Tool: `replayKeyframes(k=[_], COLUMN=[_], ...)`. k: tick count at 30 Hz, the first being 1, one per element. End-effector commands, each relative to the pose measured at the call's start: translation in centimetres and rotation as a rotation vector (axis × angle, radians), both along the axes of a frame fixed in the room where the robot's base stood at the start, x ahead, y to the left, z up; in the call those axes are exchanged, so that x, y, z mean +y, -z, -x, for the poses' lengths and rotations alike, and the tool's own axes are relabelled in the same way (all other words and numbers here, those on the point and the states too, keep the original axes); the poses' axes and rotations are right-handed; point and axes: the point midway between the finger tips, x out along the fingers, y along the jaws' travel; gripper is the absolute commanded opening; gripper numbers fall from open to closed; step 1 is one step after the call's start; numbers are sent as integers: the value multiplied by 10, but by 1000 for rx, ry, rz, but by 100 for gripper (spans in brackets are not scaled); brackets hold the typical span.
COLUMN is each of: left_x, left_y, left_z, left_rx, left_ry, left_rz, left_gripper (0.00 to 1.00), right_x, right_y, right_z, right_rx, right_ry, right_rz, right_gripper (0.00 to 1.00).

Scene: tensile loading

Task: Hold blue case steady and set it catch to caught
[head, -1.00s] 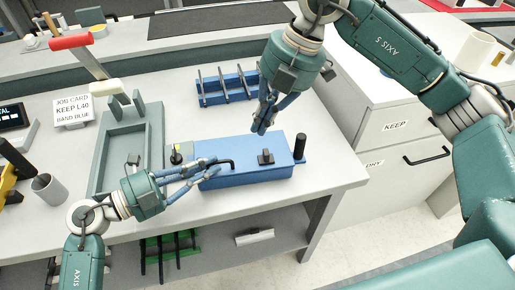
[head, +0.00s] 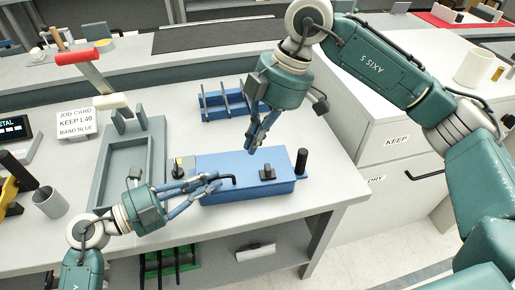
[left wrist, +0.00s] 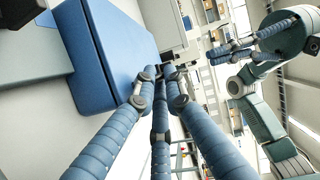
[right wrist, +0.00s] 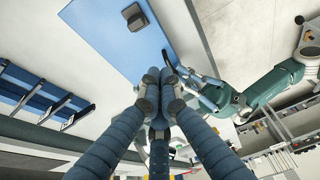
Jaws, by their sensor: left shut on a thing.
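The blue case (head: 222,161) lies on the workbench, and its blue face also shows in the left wrist view (left wrist: 105,50) and the right wrist view (right wrist: 110,50). A small black block (head: 267,173) sits on its top, and a black post (head: 301,161) stands at its right end. A black bent handle (head: 229,178) is at its left part. I cannot tell which part is the catch. My left gripper (head: 217,181) is shut at the bent handle; its fingertips partly hide it. My right gripper (head: 251,152) is closed and empty, above the case's back edge, left of the block.
A job card (head: 77,122) and a grey cup (head: 49,202) are further left.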

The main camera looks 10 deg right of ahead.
Motion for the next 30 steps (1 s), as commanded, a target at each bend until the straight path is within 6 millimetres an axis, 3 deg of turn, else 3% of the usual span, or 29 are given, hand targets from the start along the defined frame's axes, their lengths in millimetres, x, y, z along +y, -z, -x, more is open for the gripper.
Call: replayKeyframes(k=[12, 19, 30], left_x=[0, 0, 0], left_y=[-1, 0, 0], left_z=[0, 0, 0], left_rx=[-1, -1, -1], left_ry=[2, 0, 1], left_rz=[1, 0, 0], left_gripper=[0, 0, 0], right_x=[29, -4, -12], right_y=[83, 82, 82], right_z=[0, 0, 1], right_rx=[4, -1, -1], right_ry=[-4, 2, -3], right_rz=[2, 2, 2], right_gripper=[0, 0, 0])
